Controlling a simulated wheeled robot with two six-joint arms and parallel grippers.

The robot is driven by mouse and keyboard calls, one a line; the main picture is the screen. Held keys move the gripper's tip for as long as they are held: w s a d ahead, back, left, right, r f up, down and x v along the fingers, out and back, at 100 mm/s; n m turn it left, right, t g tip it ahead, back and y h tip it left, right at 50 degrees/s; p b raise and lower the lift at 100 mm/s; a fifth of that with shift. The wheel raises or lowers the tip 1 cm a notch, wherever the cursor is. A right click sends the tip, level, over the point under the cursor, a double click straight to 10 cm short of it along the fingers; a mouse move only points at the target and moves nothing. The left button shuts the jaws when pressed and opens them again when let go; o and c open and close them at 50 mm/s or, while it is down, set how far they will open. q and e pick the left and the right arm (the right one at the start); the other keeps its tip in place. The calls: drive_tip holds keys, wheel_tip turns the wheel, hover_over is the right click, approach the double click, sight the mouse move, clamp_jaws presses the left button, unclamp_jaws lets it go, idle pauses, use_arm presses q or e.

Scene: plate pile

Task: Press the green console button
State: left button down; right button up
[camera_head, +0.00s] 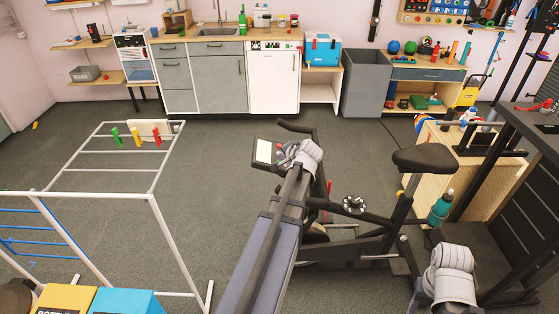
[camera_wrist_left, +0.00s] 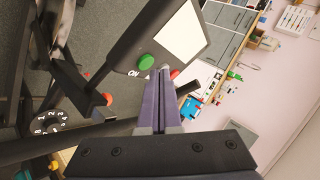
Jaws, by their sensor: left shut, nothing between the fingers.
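The console (camera_head: 263,151) of the exercise bike, with a pale screen, stands at the middle of the head view. In the left wrist view the round green button (camera_wrist_left: 146,61) sits on the dark console face beside the letters ON. A red button (camera_wrist_left: 175,74) shows partly behind my fingertips. My left gripper (camera_wrist_left: 162,72) is shut and empty, its purple fingertips just beside the green button in the picture; I cannot tell whether they touch. In the head view my left gripper (camera_head: 283,159) is small, right by the console. My right gripper is not in view.
A white rack (camera_head: 152,193) stands at left. A counter with sink (camera_head: 214,32) lines the back wall. The floor between rack and bike is clear.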

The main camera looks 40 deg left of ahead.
use_arm(q)
drive_tip(key=r+p, duration=0.2)
drive_tip(key=w+d+r+p, duration=0.1)
drive_tip(key=r+p, duration=0.2)
drive_tip(key=shift+w+d+r+p, duration=0.15)
drive_tip(key=shift+d+r+p, duration=0.15)
idle(0.4)
